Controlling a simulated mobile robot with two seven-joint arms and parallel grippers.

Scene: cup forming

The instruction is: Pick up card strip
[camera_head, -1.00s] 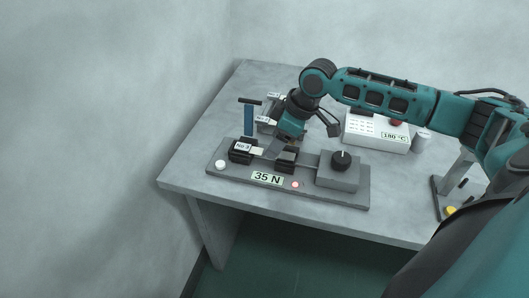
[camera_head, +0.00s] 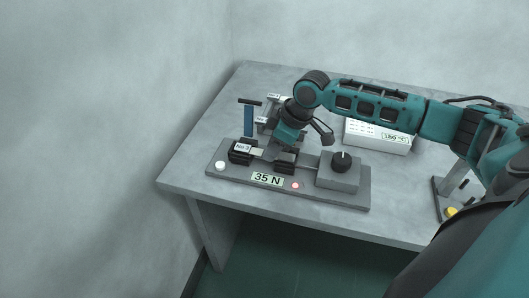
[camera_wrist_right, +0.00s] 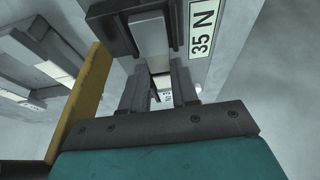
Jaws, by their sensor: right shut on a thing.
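The card strip (camera_head: 258,152) is a short pale piece at the clamp block with the "No 3" label (camera_head: 243,147), on the left of the test bench. My right gripper (camera_head: 270,154) is down over the bench, between that block and the second dark clamp block (camera_head: 285,166), shut on the strip. In the right wrist view the two dark fingers (camera_wrist_right: 160,92) stand close together with a narrow gap. A pale piece shows there, and the "No 3" label is partly seen beyond. The strip is mostly hidden by the fingers. My left gripper is not in view.
The grey bench base (camera_head: 225,172) bears a "35 N" display (camera_head: 267,180), a lit red button (camera_head: 295,185), a white button (camera_head: 220,166) and a knob box (camera_head: 338,175). A blue post (camera_head: 248,122) stands behind. A "180 °C" box (camera_head: 390,136) is under my arm.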

